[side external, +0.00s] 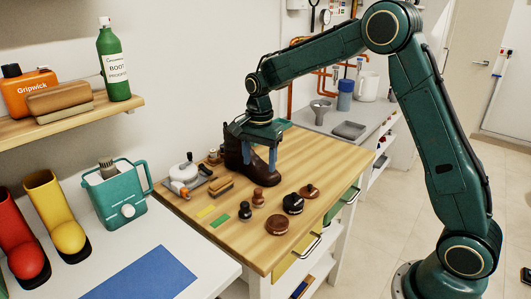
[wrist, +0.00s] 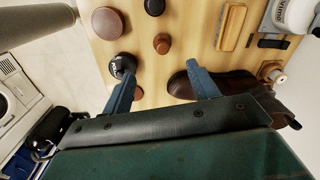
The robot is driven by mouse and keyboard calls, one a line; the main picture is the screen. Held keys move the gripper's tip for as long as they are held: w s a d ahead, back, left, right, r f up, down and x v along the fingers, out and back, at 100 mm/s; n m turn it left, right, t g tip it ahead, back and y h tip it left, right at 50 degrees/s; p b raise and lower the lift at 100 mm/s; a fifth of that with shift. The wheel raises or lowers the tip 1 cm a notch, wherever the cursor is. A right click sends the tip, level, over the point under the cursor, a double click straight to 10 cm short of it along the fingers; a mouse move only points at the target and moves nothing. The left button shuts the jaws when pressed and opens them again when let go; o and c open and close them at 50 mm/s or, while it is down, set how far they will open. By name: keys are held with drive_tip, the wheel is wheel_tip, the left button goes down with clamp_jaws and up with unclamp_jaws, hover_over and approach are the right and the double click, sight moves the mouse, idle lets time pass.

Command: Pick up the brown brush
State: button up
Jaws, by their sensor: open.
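My gripper (side external: 260,160) is open above the wooden table, by the dark brown boot (side external: 236,160). In the wrist view my gripper (wrist: 161,72) has its fingers apart, the right one overlapping the boot (wrist: 178,86). I cannot tell whether it touches. Round brown knobbed pieces (side external: 277,225) (side external: 309,191) lie at the front right. A brown block (side external: 58,98) lies on the shelf.
A black knobbed piece (side external: 293,204) and small dark upright pieces (side external: 245,211) stand at the table's front. A green bottle (side external: 114,65) stands on the shelf. The table's right side is mostly clear.

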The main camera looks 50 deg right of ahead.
sight(258, 190)
wheel_tip(258, 190, down, 8)
drive_tip(key=shift+w+r, duration=0.1)
drive_tip(key=shift+r, duration=0.05)
idle(0.3)
drive_tip(key=shift+w+f, duration=0.15)
drive_tip(key=shift+f, duration=1.15)
drive_tip(key=shift+w+f, duration=0.1)
drive_tip(key=shift+f, duration=1.2)
drive_tip(key=shift+c, duration=0.4)
drive_tip(key=c, duration=1)
